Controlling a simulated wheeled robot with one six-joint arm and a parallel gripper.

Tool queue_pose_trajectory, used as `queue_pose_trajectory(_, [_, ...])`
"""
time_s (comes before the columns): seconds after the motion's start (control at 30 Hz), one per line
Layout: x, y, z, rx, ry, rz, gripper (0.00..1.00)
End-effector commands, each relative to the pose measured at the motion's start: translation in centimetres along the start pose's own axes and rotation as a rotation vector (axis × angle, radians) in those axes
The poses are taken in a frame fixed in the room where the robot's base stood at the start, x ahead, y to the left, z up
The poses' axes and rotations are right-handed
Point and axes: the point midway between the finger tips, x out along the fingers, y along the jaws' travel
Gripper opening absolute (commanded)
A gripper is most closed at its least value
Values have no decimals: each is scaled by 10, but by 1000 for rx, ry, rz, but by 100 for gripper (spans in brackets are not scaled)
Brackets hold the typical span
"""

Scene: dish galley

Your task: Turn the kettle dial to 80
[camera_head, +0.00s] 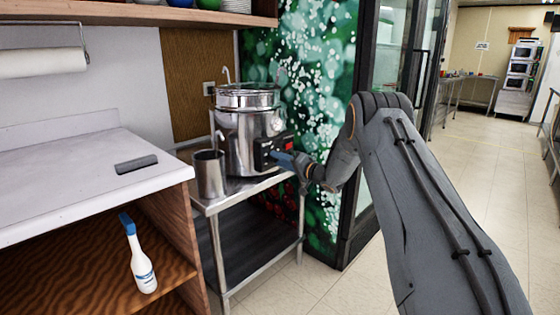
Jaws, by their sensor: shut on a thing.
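The kettle (240,130) is a large shiny steel pot on a small steel table. A dark control panel (262,153) with a small red display (290,146) is on its right front side. My gripper (278,157) reaches in from the right and is at this panel, shut on what appears to be the dial. The dial itself is hidden behind my fingers. I cannot read its setting or the display at this size.
A metal pitcher (209,174) stands just left of the kettle on the steel table (262,184). A white counter (75,180) with a grey block (136,164) is at left, a spray bottle (141,262) below. Open floor (490,180) lies at right.

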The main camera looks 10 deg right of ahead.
Motion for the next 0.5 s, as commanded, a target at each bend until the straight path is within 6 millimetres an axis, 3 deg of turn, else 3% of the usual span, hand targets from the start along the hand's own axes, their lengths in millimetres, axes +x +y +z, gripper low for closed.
queue_pose_trajectory(0.37, [-2, 2, -4, 4, 7, 4, 9])
queue_pose_trajectory(0.4, [-2, 2, -4, 4, 7, 4, 35])
queue_pose_trajectory(0.5, [-1, 1, -2, 4, 5, 3, 50])
